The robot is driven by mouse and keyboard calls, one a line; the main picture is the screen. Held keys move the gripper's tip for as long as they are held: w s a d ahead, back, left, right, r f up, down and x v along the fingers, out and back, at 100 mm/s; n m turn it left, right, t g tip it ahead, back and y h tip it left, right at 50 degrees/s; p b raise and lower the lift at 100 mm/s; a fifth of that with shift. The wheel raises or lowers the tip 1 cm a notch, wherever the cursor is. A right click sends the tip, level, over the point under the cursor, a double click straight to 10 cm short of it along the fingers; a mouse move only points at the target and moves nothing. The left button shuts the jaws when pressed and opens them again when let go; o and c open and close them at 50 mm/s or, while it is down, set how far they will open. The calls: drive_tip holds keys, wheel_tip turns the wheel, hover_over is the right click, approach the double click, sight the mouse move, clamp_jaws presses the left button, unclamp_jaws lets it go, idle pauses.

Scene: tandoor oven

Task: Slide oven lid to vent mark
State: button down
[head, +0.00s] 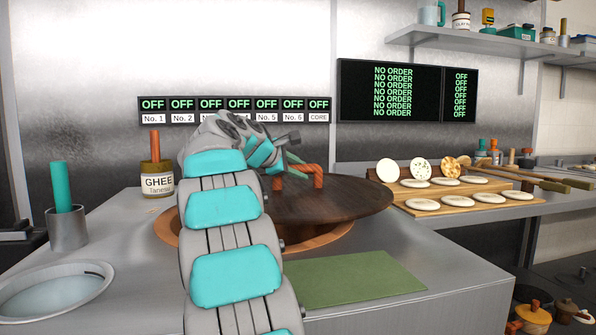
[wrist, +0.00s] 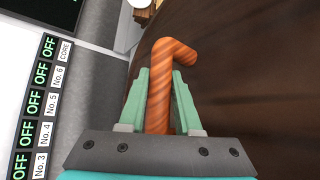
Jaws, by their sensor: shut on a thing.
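The oven lid (head: 345,198) is a dark brown wooden disc in the head view. It lies off to the right over the oven's copper-coloured rim (head: 318,240), which shows at the front and left. An orange rope-like handle (head: 319,176) stands on the lid. My gripper (head: 290,172) reaches the handle from the left and is shut on it. In the wrist view the green fingers of my gripper (wrist: 160,100) stand on either side of the orange handle (wrist: 158,95), above the brown lid (wrist: 250,70). My arm hides the left part of the opening. I cannot make out a vent mark.
A ghee jar (head: 157,180) stands behind left, and a teal-handled item in a metal cup (head: 68,228) and a basin (head: 52,290) are at left. A green mat (head: 350,278) lies in front. A wooden board (head: 470,205) with several flatbreads is right of the lid.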

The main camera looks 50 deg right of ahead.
sight(296, 167)
drive_tip(key=shift+r, duration=0.1)
drive_tip(key=c, duration=0.5)
unclamp_jaws()
idle(0.3)
drive_tip(key=shift+a, duration=0.1)
drive_tip(key=v, duration=0.7)
drive_tip(key=shift+a, duration=0.2)
drive_tip(key=shift+a+r, duration=0.1)
drive_tip(key=shift+a, duration=0.05)
